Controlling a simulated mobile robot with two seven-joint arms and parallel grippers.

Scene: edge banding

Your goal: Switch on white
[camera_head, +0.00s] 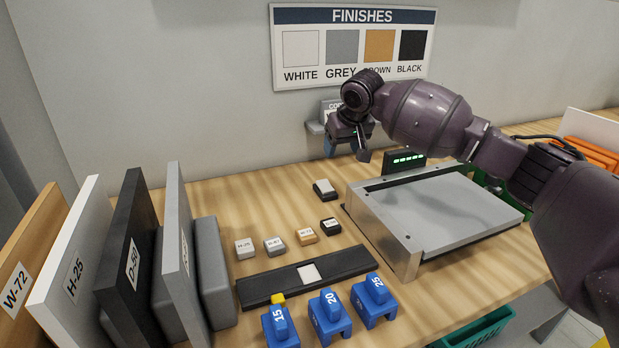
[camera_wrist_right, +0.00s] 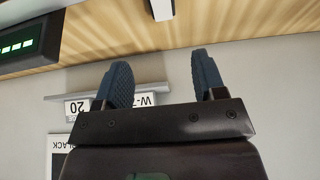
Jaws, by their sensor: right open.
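The FINISHES board (camera_head: 353,45) on the wall has a white swatch (camera_head: 301,48) at its left. A black bar (camera_head: 270,287) on the table has a white square (camera_head: 309,274) on it. Behind it stand several small labelled blocks: a whitish one (camera_head: 245,247), a grey one (camera_head: 275,246), an orange one (camera_head: 304,236) and a black one (camera_head: 330,225). A white-topped dark block (camera_head: 325,188) lies farther back. My right gripper (camera_head: 346,150) is open and empty, above the table by the wall; its blue fingers (camera_wrist_right: 163,72) stand apart in the wrist view. My left gripper is out of view.
A metal-topped machine (camera_head: 440,210) stands at right, with a lit green display (camera_head: 408,158) behind it. Upright panels (camera_head: 70,260) crowd the left. Blue numbered blocks (camera_head: 330,315) line the front. A small wall shelf (camera_wrist_right: 75,96) with cards is near my right gripper.

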